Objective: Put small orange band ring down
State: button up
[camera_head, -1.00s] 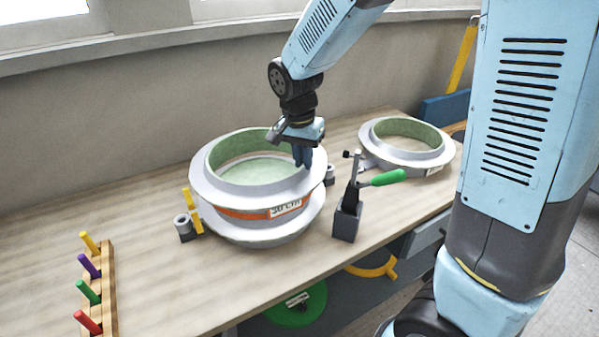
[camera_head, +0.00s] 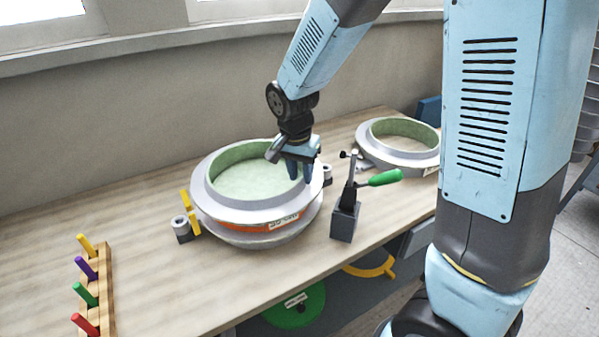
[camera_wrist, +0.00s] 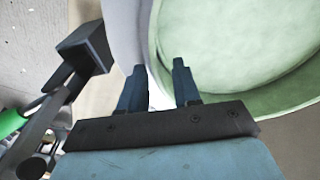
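The small orange band ring (camera_head: 205,192) is a grey flanged ring with a pale green inner wall and an orange band bearing a white label. It sits over a grey mould part (camera_head: 255,240) with a pale green floor, at the left of centre in the head view. Whether it rests fully on that part I cannot tell. My gripper (camera_head: 307,177) points down at the ring's right side. In the wrist view its fingers (camera_wrist: 160,88) straddle the ring wall, which shows between them; it appears shut on it.
A toggle clamp with a green handle (camera_head: 385,178) stands close to the right. A second grey ring-shaped mould (camera_head: 400,158) lies at the back right. A wooden rack with coloured pegs (camera_head: 103,285) stands at the front left.

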jog(key=shift+o, duration=0.4)
jog(key=shift+r, duration=0.1)
notch_tip(320, 180, up, 12)
jog(key=a, duration=0.1)
jog(key=s+d+r+n+t, duration=0.2)
jog(key=s+d+r, duration=0.2)
jog(key=s+d, duration=0.4)
jog(key=s+d+r+n+t+y, duration=0.1)
jog(key=s+d+r+n+t, duration=0.1)
jog(key=s+d, duration=0.7)
notch_tip(320, 180, up, 2)
jog(key=shift+d+r+n+t, duration=0.2)
jog(key=shift+d+n+t, duration=0.1)
jog(key=shift+d+n, duration=0.65)
jog(key=shift+d, duration=0.15)
